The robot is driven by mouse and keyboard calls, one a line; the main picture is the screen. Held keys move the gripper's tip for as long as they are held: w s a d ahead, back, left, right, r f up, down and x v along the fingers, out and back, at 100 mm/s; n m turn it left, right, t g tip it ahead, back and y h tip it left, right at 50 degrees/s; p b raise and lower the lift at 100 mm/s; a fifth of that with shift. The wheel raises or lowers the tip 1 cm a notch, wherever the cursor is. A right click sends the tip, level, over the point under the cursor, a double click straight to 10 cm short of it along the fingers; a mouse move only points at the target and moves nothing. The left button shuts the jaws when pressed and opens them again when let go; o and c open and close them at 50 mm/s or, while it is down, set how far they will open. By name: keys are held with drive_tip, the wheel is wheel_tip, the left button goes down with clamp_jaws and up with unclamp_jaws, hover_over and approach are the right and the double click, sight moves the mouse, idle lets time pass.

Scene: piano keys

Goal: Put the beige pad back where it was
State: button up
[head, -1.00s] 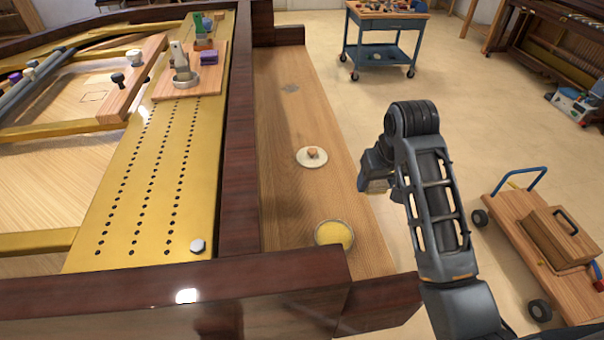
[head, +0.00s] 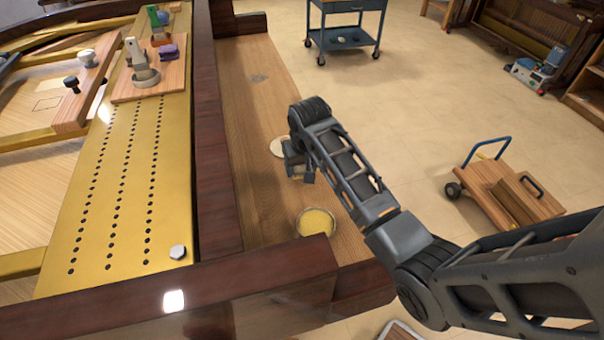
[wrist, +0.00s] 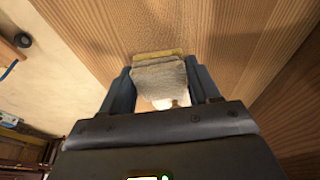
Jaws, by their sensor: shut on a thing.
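The beige pad (wrist: 160,76) is a fuzzy grey-beige block with a yellowish strip along its far edge. My gripper (wrist: 162,82) is shut on it, with one dark finger on each side. In the head view my gripper (head: 300,174) is over the wooden shelf (head: 262,110), beside the white round dish (head: 277,147) and behind the yellow-filled bowl (head: 316,223). The pad cannot be made out in the head view. In the wrist view, part of something white shows between the fingers, partly hidden by the pad.
A dark wooden rim (head: 216,130) runs along the shelf's left side. A cart (head: 490,180) stands right.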

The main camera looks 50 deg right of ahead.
sight(302, 174)
drive_tip(key=shift+f, duration=1.6)
drive_tip(key=shift+f, duration=0.1)
drive_tip(key=o, duration=1.1)
drive_tip(key=v, duration=1.2)
drive_tip(key=shift+p, duration=0.35)
